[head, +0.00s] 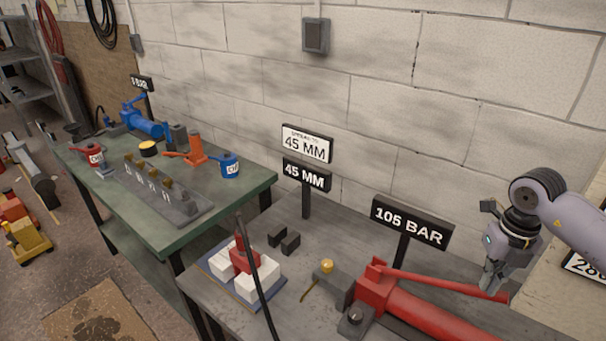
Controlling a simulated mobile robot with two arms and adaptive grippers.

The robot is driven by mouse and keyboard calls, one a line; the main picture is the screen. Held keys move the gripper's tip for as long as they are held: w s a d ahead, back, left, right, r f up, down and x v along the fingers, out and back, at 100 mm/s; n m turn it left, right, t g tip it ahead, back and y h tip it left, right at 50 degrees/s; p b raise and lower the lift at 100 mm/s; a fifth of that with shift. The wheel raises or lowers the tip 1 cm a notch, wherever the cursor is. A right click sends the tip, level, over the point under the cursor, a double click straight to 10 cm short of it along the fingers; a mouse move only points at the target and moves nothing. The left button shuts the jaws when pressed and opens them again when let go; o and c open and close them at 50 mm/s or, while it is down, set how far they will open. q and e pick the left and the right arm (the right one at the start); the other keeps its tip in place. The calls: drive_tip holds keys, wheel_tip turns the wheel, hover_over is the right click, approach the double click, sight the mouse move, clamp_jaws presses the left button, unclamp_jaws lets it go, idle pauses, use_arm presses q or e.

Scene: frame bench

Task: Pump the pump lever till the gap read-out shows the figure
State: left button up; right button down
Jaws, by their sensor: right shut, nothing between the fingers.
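The red pump lever (440,283) slopes gently down to the right from the red hand pump (418,317) on the grey bench. My right gripper (489,290) is shut and empty, fingers pointing down at the lever's free end. They overlap the lever in the picture; I cannot tell whether they touch it. The black gap read-out (306,174) shows 45 MM. The white sign (307,144) above it also reads 45 MM, under a small unclear line. A red spreader (243,257) sits among white blocks (258,286). My left gripper is out of view.
A black sign (411,222) reading about 105 BAR stands behind the pump. A brass-knobbed valve (327,267) is beside it. A black hose (254,262) crosses the spreader. A green bench (155,226) with a blue pump (145,122) stands left. The block wall is close behind.

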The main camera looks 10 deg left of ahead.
drive_tip(key=shift+f, duration=0.1)
idle(0.7)
wheel_tip(320, 180, down, 9)
drive_tip(key=b, duration=0.6)
wheel_tip(320, 180, up, 9)
drive_tip(key=p, duration=0.6)
idle(0.6)
idle(1.8)
idle(0.9)
wheel_tip(320, 180, up, 5)
drive_tip(key=p, duration=0.3)
idle(1.2)
